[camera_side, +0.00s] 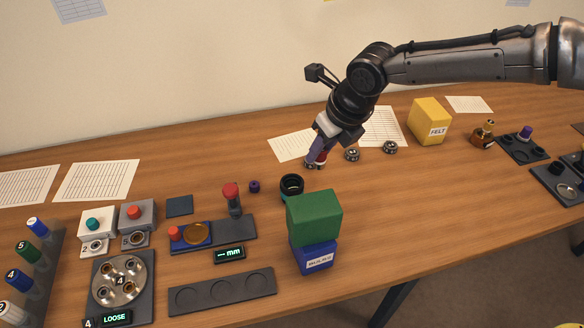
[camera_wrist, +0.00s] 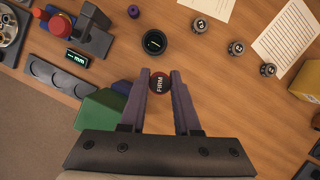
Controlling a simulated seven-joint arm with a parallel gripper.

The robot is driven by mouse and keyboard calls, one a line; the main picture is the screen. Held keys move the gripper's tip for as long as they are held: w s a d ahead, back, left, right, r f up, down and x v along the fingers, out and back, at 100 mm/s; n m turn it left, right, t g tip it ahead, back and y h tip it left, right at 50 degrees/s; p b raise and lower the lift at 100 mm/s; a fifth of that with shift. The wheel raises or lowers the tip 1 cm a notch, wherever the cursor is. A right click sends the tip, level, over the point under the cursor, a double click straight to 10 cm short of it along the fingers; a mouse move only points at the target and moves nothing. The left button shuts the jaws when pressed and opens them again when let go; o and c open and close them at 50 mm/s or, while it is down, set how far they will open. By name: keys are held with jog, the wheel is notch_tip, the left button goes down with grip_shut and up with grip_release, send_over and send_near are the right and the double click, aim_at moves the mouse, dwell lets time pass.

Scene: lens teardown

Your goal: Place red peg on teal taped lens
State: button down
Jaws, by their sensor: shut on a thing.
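A red peg (camera_wrist: 159,84) with the word FIRM on its round top sits between my two fingers in the wrist view. My gripper (camera_side: 318,153) is shut on it above the table, and a bit of red shows between the fingers in the side view. A black open cylinder (camera_side: 291,185) stands on the table, in front and to the left of my gripper. In the wrist view this cylinder (camera_wrist: 155,42) lies just beyond the fingertips, apart from the peg, with a pale greenish line inside.
A green block (camera_side: 314,217) is stacked on a blue block (camera_side: 316,256) in front of the cylinder. Small metal rings (camera_side: 352,154) and a yellow FELT block (camera_side: 429,121) stand to the right. A purple cap (camera_side: 255,186) and a red-topped gauge (camera_side: 232,196) are left.

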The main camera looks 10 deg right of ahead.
jog(key=w+a+f, duration=0.1)
jog(key=w+f, duration=0.1)
jog(key=w+a+f, duration=0.1)
jog(key=w+f, duration=0.1)
jog(key=w+a+f, duration=0.2)
jog(key=f, duration=0.1)
jog(key=shift+w+f, duration=0.1)
jog(key=shift+f, duration=1.4)
jog(key=shift+f, duration=0.15)
jog(key=c, duration=0.6)
grip_release()
jog(key=shift+r, duration=0.5)
jog(key=v, duration=1.1)
jog(key=shift+s+r, duration=0.1)
jog(key=shift+s, duration=0.2)
